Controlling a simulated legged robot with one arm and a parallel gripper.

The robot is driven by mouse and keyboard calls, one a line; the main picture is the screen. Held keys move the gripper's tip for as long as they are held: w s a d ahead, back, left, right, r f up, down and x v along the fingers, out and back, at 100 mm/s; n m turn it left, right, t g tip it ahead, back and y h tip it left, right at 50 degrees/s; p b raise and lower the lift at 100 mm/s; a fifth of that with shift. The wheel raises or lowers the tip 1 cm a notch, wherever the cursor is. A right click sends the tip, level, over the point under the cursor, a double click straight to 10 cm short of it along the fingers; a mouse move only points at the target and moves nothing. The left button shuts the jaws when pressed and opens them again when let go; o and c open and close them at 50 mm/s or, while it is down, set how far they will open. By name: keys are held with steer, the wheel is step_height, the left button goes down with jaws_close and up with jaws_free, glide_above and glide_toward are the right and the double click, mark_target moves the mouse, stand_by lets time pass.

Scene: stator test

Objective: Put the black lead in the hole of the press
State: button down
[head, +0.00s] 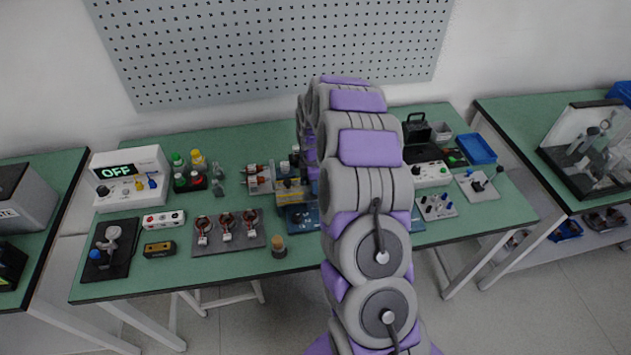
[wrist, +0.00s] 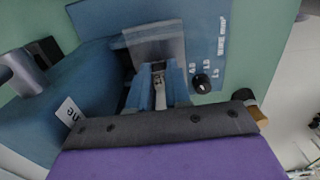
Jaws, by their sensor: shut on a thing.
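The press is a blue machine (wrist: 75,95) that fills the left and middle of the wrist view. It has a clear guard (wrist: 155,45) and a panel with a black selector knob (wrist: 201,84) and wire-size marks. My gripper (wrist: 158,84) is shut, with its fingertips at the press's front, just below the guard. The black lead between the fingers is too small and dark to make out, and I cannot tell whether its end is in the hole. In the head view my arm hides the gripper and most of the press; part of its blue base (head: 298,217) shows.
Stators with red and white wires lie on a grey board (head: 215,243), left of the press. A cork-topped jar (head: 278,247) stands at the bench's front edge. Boxes with knobs (head: 436,207) and a blue tray (head: 477,149) are to the right. A pegboard (head: 240,50) is behind.

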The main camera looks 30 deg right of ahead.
steer(key=shift+f, duration=0.35)
steer(key=c, duration=1)
jaws_free()
steer(key=shift+r, duration=0.1)
step_height(320, 180, up, 17)
steer(key=p, duration=0.3)
steer(key=shift+a, duration=0.15)
